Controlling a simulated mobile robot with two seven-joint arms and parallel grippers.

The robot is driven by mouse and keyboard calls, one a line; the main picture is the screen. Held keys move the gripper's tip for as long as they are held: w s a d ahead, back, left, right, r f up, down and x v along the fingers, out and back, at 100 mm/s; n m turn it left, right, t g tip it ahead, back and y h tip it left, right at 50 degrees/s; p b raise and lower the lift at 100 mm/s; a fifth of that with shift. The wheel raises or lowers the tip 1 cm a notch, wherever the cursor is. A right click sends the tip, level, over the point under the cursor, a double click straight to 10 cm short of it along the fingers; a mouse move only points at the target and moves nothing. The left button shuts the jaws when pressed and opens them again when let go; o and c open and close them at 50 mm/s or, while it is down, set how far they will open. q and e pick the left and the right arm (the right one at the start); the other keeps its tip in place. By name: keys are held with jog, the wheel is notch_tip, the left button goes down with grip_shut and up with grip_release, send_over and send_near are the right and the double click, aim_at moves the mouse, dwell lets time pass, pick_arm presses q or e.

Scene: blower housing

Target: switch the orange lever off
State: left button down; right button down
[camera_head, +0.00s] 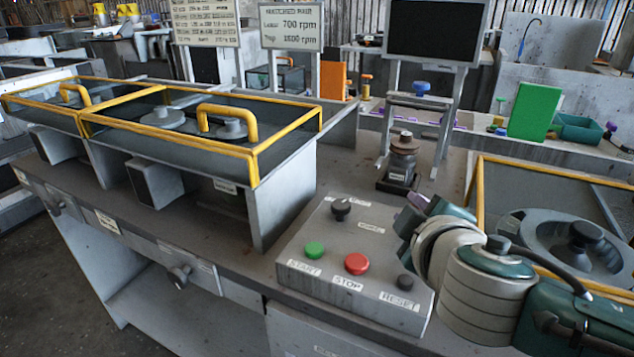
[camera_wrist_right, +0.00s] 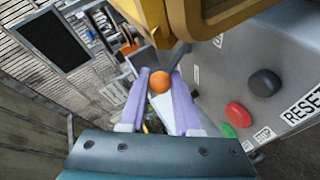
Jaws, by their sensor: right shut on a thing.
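The orange lever shows in the right wrist view as a round orange knob (camera_wrist_right: 160,82). My right gripper (camera_wrist_right: 160,95) has its two purple fingers on either side of the knob and is shut on it. In the head view my right gripper (camera_head: 417,200) is over the back right of the grey control box (camera_head: 310,245), and my own arm hides the lever there. The lever's angle cannot be told. My left gripper is not in view.
The box carries a black knob (camera_head: 341,208), a green START button (camera_head: 315,250), a red STOP button (camera_head: 356,264) and a black RESET button (camera_head: 405,282). A yellow-edged guard (camera_head: 476,185) stands close at the right. Another yellow-framed guard (camera_head: 255,165) stands left.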

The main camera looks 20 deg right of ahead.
jog(key=shift+d+f, duration=0.15)
jog(key=shift+f, duration=0.05)
dwell(0.3)
jog(key=c, duration=0.8)
grip_release()
jog(key=shift+s, duration=0.1)
jog(key=shift+o, duration=1)
jog(key=shift+r, duration=0.1)
jog(key=v, duration=0.9)
jog(key=shift+f, duration=0.2)
jog(key=shift+s+a+r, duration=0.25)
jog(key=shift+s+a, duration=0.05)
jog(key=shift+s, duration=0.05)
